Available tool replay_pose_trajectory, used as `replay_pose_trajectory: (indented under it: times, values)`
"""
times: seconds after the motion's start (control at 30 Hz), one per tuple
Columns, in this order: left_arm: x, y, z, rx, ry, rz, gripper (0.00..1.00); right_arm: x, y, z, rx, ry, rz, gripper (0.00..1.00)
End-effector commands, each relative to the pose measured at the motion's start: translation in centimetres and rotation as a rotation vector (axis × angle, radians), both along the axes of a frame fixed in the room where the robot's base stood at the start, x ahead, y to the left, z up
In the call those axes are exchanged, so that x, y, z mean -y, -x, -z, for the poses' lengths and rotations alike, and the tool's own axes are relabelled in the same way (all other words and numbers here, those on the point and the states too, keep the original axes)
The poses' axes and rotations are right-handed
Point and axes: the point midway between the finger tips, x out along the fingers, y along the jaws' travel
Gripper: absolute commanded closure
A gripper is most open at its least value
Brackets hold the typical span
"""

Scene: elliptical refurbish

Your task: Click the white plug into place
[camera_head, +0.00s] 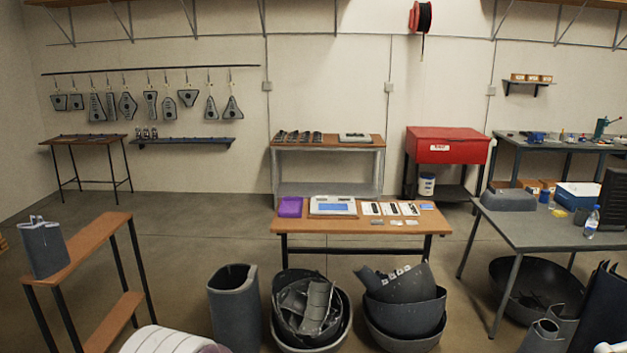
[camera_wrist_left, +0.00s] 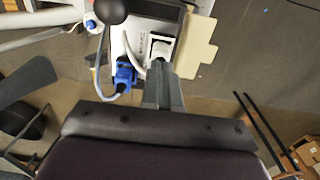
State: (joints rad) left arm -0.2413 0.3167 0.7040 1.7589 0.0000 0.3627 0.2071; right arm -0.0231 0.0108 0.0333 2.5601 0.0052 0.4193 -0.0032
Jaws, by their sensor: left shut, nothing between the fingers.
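In the left wrist view, my left gripper (camera_wrist_left: 160,72) is shut, with its grey fingers together and nothing between them. A white block that looks like the white plug (camera_wrist_left: 160,48) is just beyond the fingertips, in the edge of a pale panel (camera_wrist_left: 121,40). I cannot tell whether the fingertips touch it, or whether it is fully seated. A blue plug (camera_wrist_left: 125,73) with a grey-blue cable is left of the fingers. My right gripper is in neither view, and the head view shows neither gripper nor the white plug.
A black ball-shaped part (camera_wrist_left: 110,10) and a beige flap (camera_wrist_left: 197,47) flank the panel. The head view shows a workshop with a wooden table (camera_head: 440,228), a grey table (camera_head: 530,235), a red cabinet (camera_head: 460,137) and dark bins (camera_head: 233,305). Floor behind the wooden table is clear.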

Motion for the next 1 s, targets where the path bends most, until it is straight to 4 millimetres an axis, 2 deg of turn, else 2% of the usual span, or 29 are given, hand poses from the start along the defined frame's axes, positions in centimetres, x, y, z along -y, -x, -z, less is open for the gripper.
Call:
replay_pose_trajectory:
  times: [0.27,0.83,1.0]
  values:
    - [0.0,0.0,-0.5,0.001,0.0,0.0,1.0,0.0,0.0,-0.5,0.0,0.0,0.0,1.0]
    - [0.0,0.0,-6.8,0.001,0.0,0.0,1.0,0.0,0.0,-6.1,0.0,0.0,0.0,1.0]
    - [0.0,0.0,-7.1,0.0,0.0,0.0,1.0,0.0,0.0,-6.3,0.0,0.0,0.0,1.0]
